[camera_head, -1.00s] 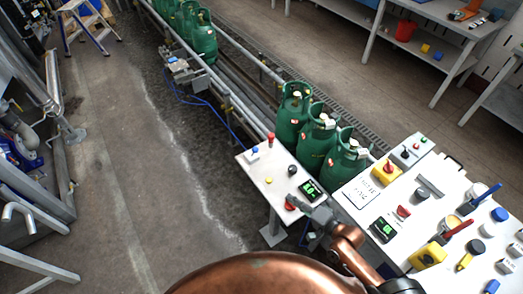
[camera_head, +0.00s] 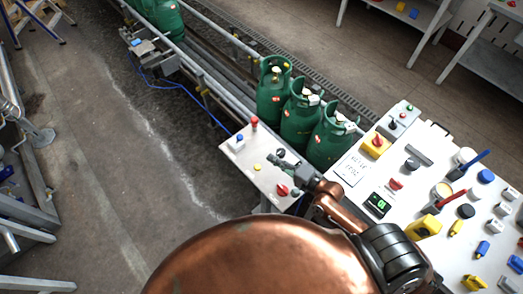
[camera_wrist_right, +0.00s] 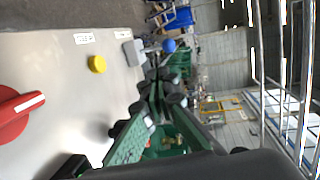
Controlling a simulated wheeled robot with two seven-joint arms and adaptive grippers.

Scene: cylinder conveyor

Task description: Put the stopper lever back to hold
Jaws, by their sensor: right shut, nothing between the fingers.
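A small white control panel (camera_head: 232,158) stands beside the conveyor. On it are a red-topped post (camera_head: 254,124), a black ball knob (camera_head: 280,153), a blue button on a grey box (camera_head: 239,138), a yellow button (camera_head: 257,167) and a red rotary knob (camera_head: 282,190). I cannot tell for sure which one is the stopper lever. My right gripper (camera_head: 275,166) is shut and empty, above the panel close to the black knob. In the right wrist view its fingers (camera_wrist_right: 160,95) are together, with the red knob (camera_wrist_right: 20,112) and yellow button (camera_wrist_right: 97,64) to their left. My left gripper is out of view.
Green gas cylinders (camera_head: 300,118) stand on the conveyor (camera_head: 225,85) behind the panel, with others farther up it. A device with a blue cable (camera_head: 140,44) sits beside the rail. A cluttered white table (camera_head: 350,195) adjoins on the right.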

